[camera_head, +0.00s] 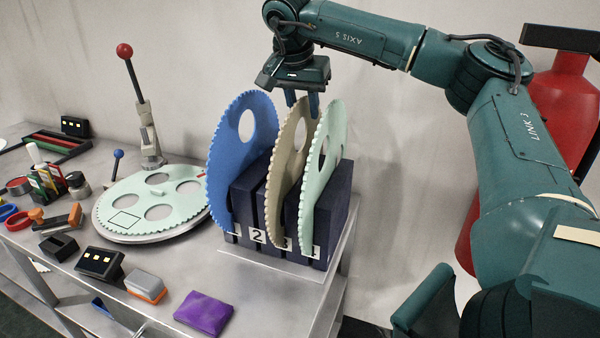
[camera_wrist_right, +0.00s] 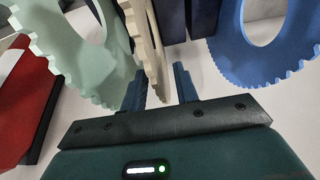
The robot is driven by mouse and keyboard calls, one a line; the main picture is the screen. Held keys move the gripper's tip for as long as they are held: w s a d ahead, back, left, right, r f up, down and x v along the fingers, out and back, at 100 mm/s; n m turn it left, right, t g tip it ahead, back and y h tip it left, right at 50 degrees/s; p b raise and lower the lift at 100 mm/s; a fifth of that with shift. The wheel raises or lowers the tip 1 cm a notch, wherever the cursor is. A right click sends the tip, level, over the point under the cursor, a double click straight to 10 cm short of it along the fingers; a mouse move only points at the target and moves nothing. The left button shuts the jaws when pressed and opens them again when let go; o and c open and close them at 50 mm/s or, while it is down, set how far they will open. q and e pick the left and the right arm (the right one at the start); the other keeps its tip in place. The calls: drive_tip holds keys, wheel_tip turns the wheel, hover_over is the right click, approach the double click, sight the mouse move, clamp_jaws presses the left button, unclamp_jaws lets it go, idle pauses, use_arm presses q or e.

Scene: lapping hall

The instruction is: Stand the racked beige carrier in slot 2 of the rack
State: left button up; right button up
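The beige carrier (camera_head: 283,180), a toothed disc with a hole, stands upright in the rack (camera_head: 335,215) at slot 3, partly covering that label. Slot 2, marked by its label (camera_head: 257,236), looks empty. A blue carrier (camera_head: 228,165) stands at slot 1 and a mint carrier (camera_head: 322,165) at slot 4. My right gripper (camera_head: 302,102) points down at the beige carrier's top edge. In the right wrist view, its open fingers (camera_wrist_right: 160,88) are either side of the beige rim (camera_wrist_right: 148,45), with a gap at the right finger. My left gripper is not in view.
A round mint plate (camera_head: 155,203) with a red-knobbed lever (camera_head: 135,90) behind it is left of the rack. Small boxes and a purple pouch (camera_head: 204,312) lie along the front edge. A red extinguisher (camera_head: 560,100) stands at right, behind my arm.

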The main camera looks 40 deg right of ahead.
clamp_jaws()
drive_tip(key=shift+r, duration=0.1)
idle(1.3)
